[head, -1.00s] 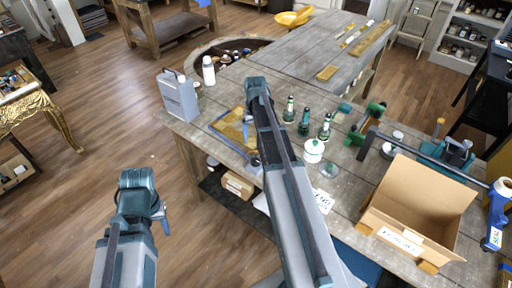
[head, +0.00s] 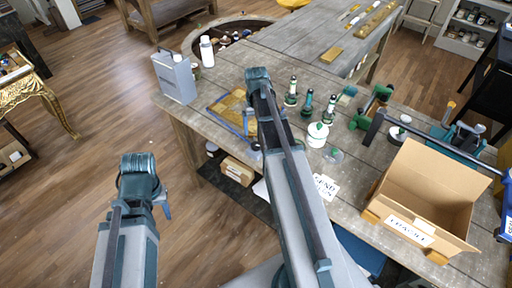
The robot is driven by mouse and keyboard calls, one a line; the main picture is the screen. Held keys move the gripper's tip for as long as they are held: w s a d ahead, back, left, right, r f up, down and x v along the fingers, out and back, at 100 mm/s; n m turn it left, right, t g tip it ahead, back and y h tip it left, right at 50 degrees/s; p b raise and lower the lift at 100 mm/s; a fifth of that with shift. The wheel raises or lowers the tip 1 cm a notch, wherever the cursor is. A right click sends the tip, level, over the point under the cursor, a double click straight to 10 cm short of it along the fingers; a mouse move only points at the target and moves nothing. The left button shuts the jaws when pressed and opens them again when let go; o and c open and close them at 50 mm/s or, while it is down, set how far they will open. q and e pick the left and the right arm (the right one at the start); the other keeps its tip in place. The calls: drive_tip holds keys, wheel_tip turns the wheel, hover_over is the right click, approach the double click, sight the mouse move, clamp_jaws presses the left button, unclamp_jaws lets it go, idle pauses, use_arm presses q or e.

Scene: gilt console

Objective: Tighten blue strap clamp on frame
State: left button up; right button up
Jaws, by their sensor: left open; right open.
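A flat golden-brown frame with a blue strap clamp (head: 217,109) around its edge lies on the grey wooden workbench, near its left front edge. My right arm covers the frame's right side. A small blue part near the bench edge, beside my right arm, is too small to tell. My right gripper (head: 258,82) is over the bench at the frame's right; its fingers are mostly hidden behind my own arm, and nothing is seen held. My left gripper (head: 163,205) is open and empty over the floor, to the left of the bench and apart from the frame.
A grey metal can (head: 174,79) and white bottle (head: 206,52) stand behind the frame. Small green bottles (head: 306,103), a white lidded jar (head: 317,135) and an open cardboard box (head: 410,231) crowd the right.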

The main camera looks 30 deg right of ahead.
sight(256, 144)
wheel_tip(256, 144, down, 9)
drive_tip(key=b, duration=0.7)
drive_tip(key=shift+r+b, duration=0.1)
drive_tip(key=shift+b, duration=0.25)
drive_tip(key=shift+c, duration=0.3)
clamp_jaws()
drive_tip(key=m, duration=0.6)
drive_tip(key=shift+m, duration=0.4)
drive_tip(key=m, duration=0.6)
drive_tip(key=shift+m, duration=0.6)
